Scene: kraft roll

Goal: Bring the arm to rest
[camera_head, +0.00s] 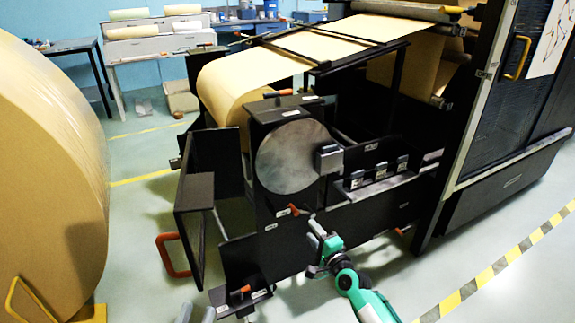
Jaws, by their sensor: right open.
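My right gripper (318,234) is open and empty at the end of a green and black arm that comes in from the bottom. Its fingers point up and away, in front of the black lower panel of the roll stand (290,237). In this view they overlap the panel close to a small orange-red lever (294,209); I cannot tell whether they touch it. Two grey tips at the bottom edge look like my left gripper (196,315); most of it is cut off by the frame. The stand carries a round grey metal disc (288,157) and a kraft paper web (240,82).
A large kraft roll (50,170) fills the left side, with a yellow handle (24,298) at its base. An orange-red handle (168,256) sticks out at the stand's left. A dark cabinet (510,150) stands right.

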